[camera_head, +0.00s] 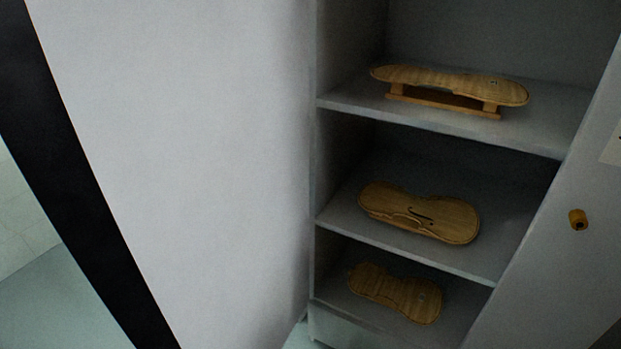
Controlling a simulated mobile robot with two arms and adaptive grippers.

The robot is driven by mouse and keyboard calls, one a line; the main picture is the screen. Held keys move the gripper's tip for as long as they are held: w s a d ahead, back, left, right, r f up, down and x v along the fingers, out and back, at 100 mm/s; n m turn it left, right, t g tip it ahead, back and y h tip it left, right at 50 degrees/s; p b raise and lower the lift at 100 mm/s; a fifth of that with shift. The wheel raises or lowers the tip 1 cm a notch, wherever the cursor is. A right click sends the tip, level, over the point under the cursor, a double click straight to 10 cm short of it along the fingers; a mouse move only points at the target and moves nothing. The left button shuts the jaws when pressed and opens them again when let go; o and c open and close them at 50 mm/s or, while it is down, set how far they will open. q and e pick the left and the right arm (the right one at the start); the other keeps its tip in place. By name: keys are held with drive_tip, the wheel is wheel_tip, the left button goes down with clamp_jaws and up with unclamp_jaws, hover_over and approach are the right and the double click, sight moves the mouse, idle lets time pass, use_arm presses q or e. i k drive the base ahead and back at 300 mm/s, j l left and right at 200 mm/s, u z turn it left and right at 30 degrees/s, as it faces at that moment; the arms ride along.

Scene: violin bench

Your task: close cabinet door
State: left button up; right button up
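A light grey cabinet stands open, with its interior and shelves (540,143) facing me. A large pale door panel (190,130) swings out on the left, joined along the cabinet's left edge, and stands wide open.
A black strip (80,170) runs along the left panel's outer edge. Pale floor (55,300) shows at lower left.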

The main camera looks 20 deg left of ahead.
sight(165, 144)
drive_tip(key=j+z, duration=0.25)
drive_tip(key=j, duration=0.35)
drive_tip(key=j+z, duration=0.25)
drive_tip(key=j, duration=0.3)
drive_tip(key=k+j+z, duration=0.15)
drive_tip(key=j+z, duration=0.15)
drive_tip(key=j, duration=0.25)
drive_tip(key=k+j, duration=0.1)
drive_tip(key=j, duration=0.35)
drive_tip(key=k+j, duration=0.1)
drive_tip(key=j, duration=0.3)
